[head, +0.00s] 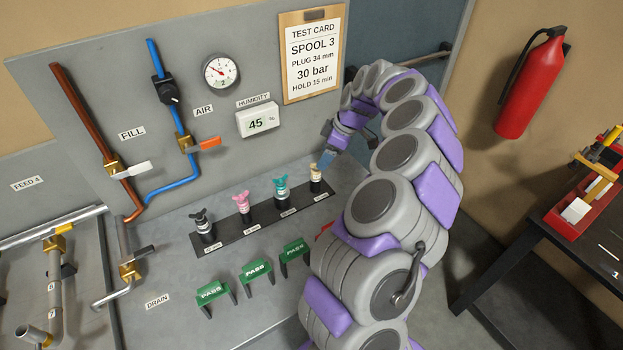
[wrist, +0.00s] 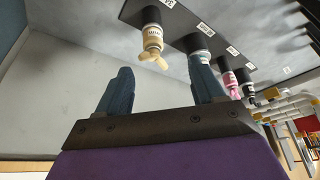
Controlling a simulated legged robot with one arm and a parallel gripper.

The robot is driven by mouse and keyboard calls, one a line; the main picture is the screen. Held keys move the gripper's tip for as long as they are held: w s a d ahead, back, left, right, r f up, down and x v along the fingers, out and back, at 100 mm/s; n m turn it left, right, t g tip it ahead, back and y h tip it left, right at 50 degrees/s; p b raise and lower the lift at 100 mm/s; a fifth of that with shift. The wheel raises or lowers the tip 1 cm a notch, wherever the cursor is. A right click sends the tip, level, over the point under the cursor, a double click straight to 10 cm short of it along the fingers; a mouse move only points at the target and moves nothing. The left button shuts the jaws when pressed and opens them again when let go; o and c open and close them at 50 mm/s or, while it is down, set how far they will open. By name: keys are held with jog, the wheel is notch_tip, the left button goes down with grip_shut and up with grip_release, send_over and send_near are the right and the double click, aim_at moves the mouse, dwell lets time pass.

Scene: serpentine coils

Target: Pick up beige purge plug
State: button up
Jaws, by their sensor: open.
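The beige purge plug (head: 316,173) stands upright at the right end of the black rack (head: 263,221) in the head view. It also shows in the wrist view (wrist: 153,42), with its winged top toward my gripper. My gripper (wrist: 160,86) is open and empty, its two blue fingers apart, with the beige plug beyond the gap between them. The right finger overlaps the teal plug (wrist: 199,46) in the picture. In the head view my gripper (head: 327,158) is close to the beige plug; whether they touch is hard to tell.
Teal (head: 281,189), pink (head: 241,202) and black (head: 202,224) plugs stand along the same rack. Green PASS tags (head: 256,271) stand in front of it. A panel with pipes, a gauge (head: 221,72) and a humidity display (head: 257,119) rises behind.

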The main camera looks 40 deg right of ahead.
aim_at(316, 171)
jog(key=b+x, duration=0.2)
jog(key=x, duration=0.7)
jog(key=shift+w+f, duration=0.2)
jog(key=shift+w, duration=0.05)
jog(key=shift+d+f, duration=0.2)
jog(key=shift+d, duration=0.8)
jog(key=shift+c, duration=0.9)
jog(key=shift+a+r, duration=0.1)
jog(key=shift+a, duration=0.7)
jog(key=c, duration=0.6)
jog(key=shift+d, duration=0.25)
grip_shut()
